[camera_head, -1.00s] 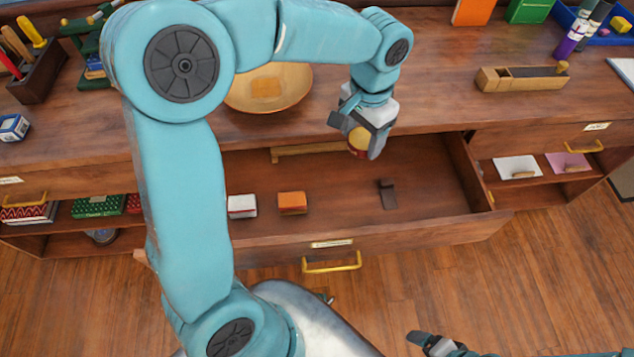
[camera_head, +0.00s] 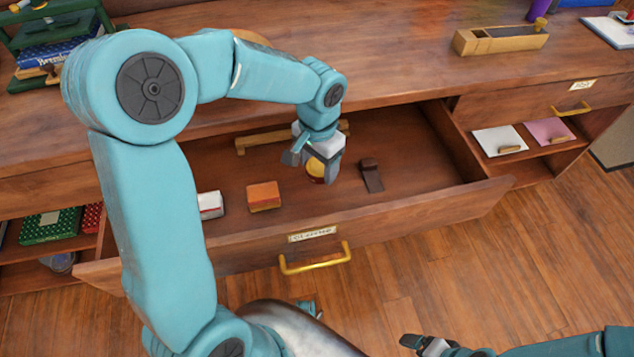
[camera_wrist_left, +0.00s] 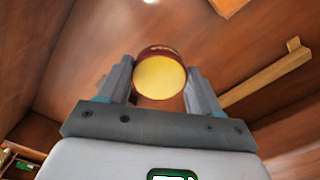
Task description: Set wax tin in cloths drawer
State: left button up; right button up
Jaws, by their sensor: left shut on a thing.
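The wax tin (camera_head: 316,170) is a small round tin with a yellow face and a dark red side. It also shows in the left wrist view (camera_wrist_left: 160,78), between the two fingers. My left gripper (camera_head: 318,172) is shut on it and holds it over the open drawer (camera_head: 410,140). The drawer has a brass handle and a label (camera_head: 312,234) too small to read surely. I cannot tell whether the tin touches the drawer's floor. My right gripper (camera_head: 425,344) is at the bottom edge, away from the drawer; its jaws are unclear.
In the drawer lie an orange block (camera_head: 264,196), a white and red block (camera_head: 210,205), a dark brown piece (camera_head: 371,175) and a wooden bar (camera_head: 262,142) at the back. A wooden plane (camera_head: 500,37) stands on the top. Right shelves hold white (camera_head: 498,140) and pink sheets.

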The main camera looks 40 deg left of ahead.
aim_at(318, 190)
pick_arm(q)
notch_tip(318, 190, down, 6)
jog(key=shift+f+b, duration=0.2)
jog(key=shift+b, duration=0.45)
jog(key=shift+f, duration=0.1)
jog(key=o, duration=1.3)
jog(key=shift+c, duration=0.2)
jog(key=shift+r, duration=0.4)
notch_tip(318, 190, up, 12)
jog(key=p, duration=0.3)
jog(key=shift+f, duration=0.2)
